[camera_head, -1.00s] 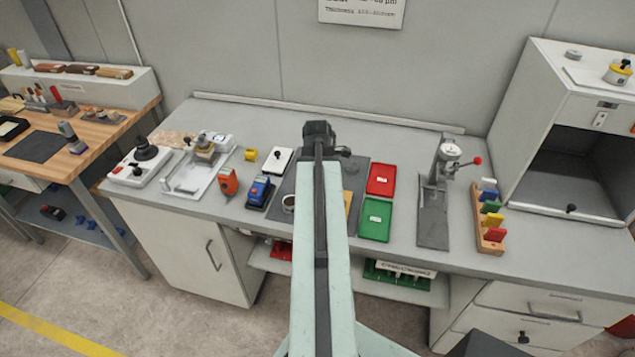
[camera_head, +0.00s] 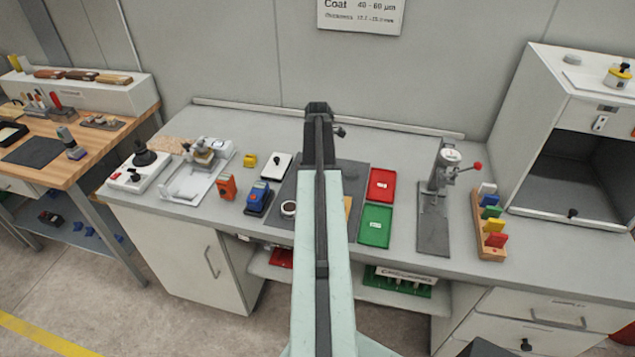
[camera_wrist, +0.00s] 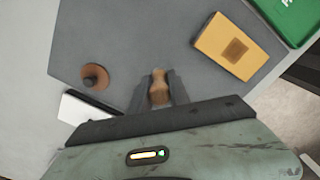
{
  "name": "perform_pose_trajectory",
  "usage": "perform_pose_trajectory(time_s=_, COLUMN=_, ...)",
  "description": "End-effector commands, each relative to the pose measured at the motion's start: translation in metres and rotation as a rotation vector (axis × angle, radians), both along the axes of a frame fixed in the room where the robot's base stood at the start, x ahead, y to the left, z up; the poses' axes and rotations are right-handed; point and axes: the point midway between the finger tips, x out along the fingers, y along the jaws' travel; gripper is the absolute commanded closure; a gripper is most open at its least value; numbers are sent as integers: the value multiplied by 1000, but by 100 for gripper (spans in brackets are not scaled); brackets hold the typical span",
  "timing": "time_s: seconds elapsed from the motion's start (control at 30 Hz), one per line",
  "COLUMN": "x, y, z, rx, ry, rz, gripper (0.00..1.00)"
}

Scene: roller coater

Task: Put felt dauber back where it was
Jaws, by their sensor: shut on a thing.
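My gripper (camera_wrist: 157,79) shows in the wrist view, its two dark fingers shut on a small light-wood piece, which I take to be the felt dauber (camera_wrist: 159,90). Its lower end is hidden, and I cannot tell how high it is above the dark grey mat (camera_wrist: 185,22). A small round pot with a brown, dark-centred top (camera_wrist: 95,77) stands on the mat, left of the gripper and apart from it. In the head view my arm hides the gripper and the dauber; the pot shows as a small pale cup (camera_head: 288,208) left of my arm.
A yellow block with a brown patch (camera_wrist: 230,45) lies on the mat. A green tray (camera_head: 376,227) and a red tray (camera_head: 382,185) lie to the right. A blue device (camera_head: 258,198) and an orange one (camera_head: 227,188) stand left. A press stand (camera_head: 433,225) stands farther right.

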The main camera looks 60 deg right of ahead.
Motion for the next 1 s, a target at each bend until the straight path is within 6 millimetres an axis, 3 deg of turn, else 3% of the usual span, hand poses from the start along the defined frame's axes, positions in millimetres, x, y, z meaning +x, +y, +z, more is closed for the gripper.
perform_pose_trajectory(time_s=0.13, x=5, y=-9, z=-1, rx=0, ry=0, rz=0, gripper=100)
perform_pose_trajectory(time_s=0.33, x=4, y=-7, z=-40, rx=0, ry=0, rz=1, gripper=100)
perform_pose_trajectory(time_s=0.7, x=4, y=-6, z=-40, rx=0, ry=0, rz=1, gripper=100)
perform_pose_trajectory(time_s=0.73, x=4, y=-6, z=-40, rx=0, ry=0, rz=1, gripper=74)
perform_pose_trajectory(time_s=0.8, x=4, y=-6, z=-39, rx=0, ry=0, rz=2, gripper=55)
perform_pose_trajectory(time_s=1.0, x=4, y=-6, z=-39, rx=0, ry=0, rz=2, gripper=55)
